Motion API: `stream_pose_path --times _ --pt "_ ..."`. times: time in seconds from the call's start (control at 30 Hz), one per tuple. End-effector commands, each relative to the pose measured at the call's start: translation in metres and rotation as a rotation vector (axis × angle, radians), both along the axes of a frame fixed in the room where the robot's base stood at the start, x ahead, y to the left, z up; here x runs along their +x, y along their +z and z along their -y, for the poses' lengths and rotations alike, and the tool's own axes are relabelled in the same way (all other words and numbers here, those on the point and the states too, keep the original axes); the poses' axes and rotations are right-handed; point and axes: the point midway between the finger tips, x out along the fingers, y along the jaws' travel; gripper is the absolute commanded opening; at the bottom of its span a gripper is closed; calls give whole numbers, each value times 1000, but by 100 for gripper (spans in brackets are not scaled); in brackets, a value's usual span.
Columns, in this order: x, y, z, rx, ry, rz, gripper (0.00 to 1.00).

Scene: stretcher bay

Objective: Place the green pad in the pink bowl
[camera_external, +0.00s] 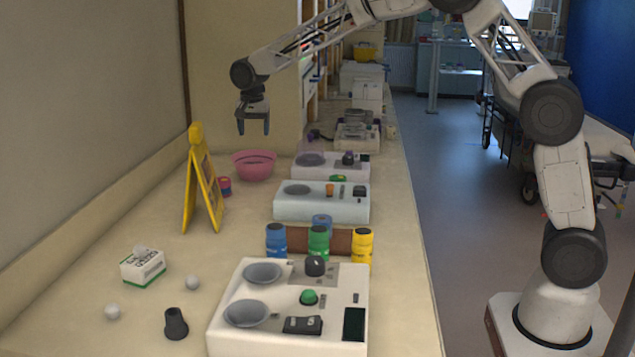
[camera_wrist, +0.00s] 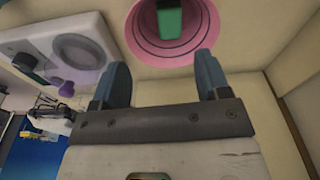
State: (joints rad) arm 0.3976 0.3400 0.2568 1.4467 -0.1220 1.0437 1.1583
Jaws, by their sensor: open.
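The pink bowl (camera_external: 254,166) stands on the counter near the back wall. In the wrist view the bowl (camera_wrist: 148,47) is at the top centre, seen from above. The green pad (camera_wrist: 168,23) shows within the bowl's outline in the wrist view, with its top cut off by the frame edge. I cannot make out the pad in the external view, where the bowl's near wall hides its inside. My gripper (camera_external: 253,128) is above the bowl, apart from it. Its two fingers (camera_wrist: 163,80) are spread in the wrist view, with nothing between them.
A yellow folding sign (camera_external: 202,185) stands left of the bowl, with a small red and blue cup (camera_external: 225,186) between. White devices (camera_external: 322,202) line the counter's right side. Several coloured bottles (camera_external: 318,242) stand further forward. The counter in front of the bowl is fairly clear.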

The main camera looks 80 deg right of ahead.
Motion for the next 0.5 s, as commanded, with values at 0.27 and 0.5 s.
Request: stream_pose_path --times 0.27,0.5 --pt "-46 46 -64 -1 167 11 69" --pt "-97 79 -121 -3 328 17 69"
